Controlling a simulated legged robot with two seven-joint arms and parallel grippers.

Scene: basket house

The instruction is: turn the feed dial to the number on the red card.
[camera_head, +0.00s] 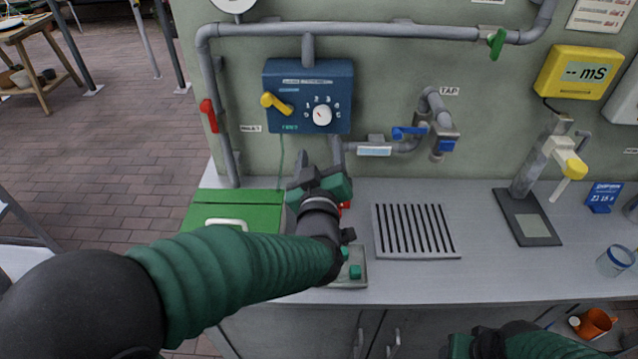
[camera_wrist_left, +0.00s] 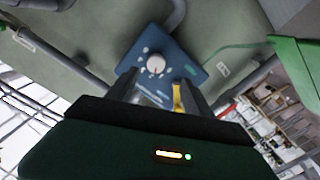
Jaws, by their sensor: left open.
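The feed dial (camera_head: 322,115) is a white round knob with a small reddish mark, on a blue box (camera_head: 308,75) on the wall. Numbers ring it; its exact setting is too small to read. It also shows in the left wrist view (camera_wrist_left: 155,65), beyond my fingertips. My left gripper (camera_head: 312,172) is open and empty, below and in front of the box, apart from the dial. My right gripper (camera_head: 478,345) is partly in view at the bottom edge; its jaws cannot be made out. I cannot pick out a red card; a small red patch (camera_head: 345,207) shows behind my left gripper.
A yellow lever (camera_head: 276,103) sits left of the dial on the same box. Pipes (camera_head: 350,31) with red, green and blue handles surround it. The counter (camera_head: 480,270) holds a green case (camera_head: 240,210), a drain grate (camera_head: 413,231) and a meter stand (camera_head: 528,217).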

